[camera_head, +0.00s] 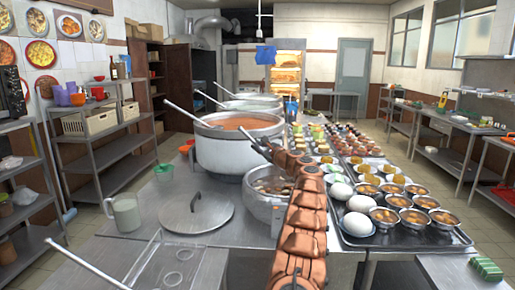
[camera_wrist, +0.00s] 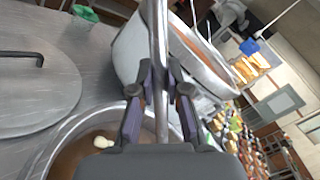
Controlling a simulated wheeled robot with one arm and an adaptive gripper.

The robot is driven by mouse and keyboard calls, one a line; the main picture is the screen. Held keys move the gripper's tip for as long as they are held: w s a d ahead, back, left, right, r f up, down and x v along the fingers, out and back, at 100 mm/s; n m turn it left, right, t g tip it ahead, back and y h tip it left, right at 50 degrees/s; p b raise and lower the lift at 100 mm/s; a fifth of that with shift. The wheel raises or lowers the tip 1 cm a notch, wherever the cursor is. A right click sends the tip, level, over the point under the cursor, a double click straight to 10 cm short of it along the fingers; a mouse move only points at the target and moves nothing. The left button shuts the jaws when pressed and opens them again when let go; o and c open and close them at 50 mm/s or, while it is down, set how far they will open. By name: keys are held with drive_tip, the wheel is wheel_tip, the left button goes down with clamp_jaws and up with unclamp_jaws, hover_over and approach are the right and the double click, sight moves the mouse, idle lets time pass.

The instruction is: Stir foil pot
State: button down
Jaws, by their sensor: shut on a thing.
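A shiny silver pot (camera_head: 262,208), likely the foil pot, stands on the metal counter with brownish broth and pale pieces in it. In the wrist view its rim (camera_wrist: 50,135) is at lower left, with a pale lump in the broth. My gripper (camera_head: 262,147) is above this pot, beside the large pot. In the wrist view my gripper (camera_wrist: 160,90) is shut on a thin metal utensil handle (camera_wrist: 160,112), which runs down towards the pot. The utensil's lower end is hidden behind my gripper, so I cannot tell how deep it sits.
A large pot (camera_head: 222,155) of orange-red soup with a ladle (camera_head: 188,113) stands just behind, with more pots beyond. A flat lid (camera_head: 170,210) and white mug (camera_head: 126,214) are left. Trays of eggs and small bowls (camera_head: 408,215) crowd the right.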

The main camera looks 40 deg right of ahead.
drive_tip(key=shift+r+p, duration=3.5)
drive_tip(key=shift+r, duration=0.5)
drive_tip(key=shift+n+g+p, duration=0.6)
drive_tip(key=shift+n+p, duration=0.3)
drive_tip(key=shift+p, duration=0.7)
drive_tip(key=shift+g, duration=0.3)
